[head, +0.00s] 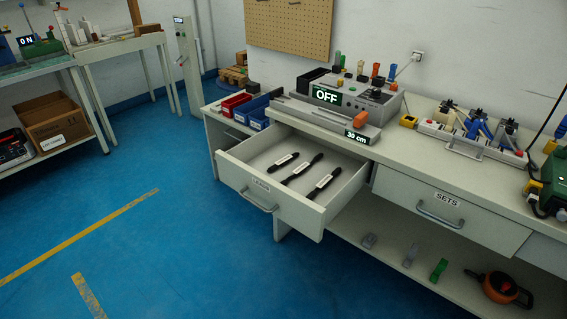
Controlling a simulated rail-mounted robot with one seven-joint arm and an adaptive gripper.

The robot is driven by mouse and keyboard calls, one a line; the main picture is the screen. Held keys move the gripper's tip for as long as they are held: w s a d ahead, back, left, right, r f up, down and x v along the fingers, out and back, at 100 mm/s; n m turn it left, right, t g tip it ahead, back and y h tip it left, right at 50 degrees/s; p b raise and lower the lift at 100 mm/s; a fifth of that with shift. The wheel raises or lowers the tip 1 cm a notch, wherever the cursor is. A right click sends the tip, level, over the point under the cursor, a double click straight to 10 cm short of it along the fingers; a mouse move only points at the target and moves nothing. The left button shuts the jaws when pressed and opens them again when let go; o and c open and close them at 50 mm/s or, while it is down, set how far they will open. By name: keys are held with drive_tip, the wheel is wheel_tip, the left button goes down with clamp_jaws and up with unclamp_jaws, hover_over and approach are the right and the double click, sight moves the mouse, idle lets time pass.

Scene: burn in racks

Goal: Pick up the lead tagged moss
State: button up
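An open drawer (236,178) holds three dark leads lying side by side at a slant. The left lead (275,167) and the right lead (313,194) each carry a white tag. The middle lead (313,160) also carries a white tag. The writing on these tags is too small to read, so I cannot tell which one is tagged moss. My gripper is not in view.
A shut SETS drawer (447,208) is at right. Blue floor lies clear at left.

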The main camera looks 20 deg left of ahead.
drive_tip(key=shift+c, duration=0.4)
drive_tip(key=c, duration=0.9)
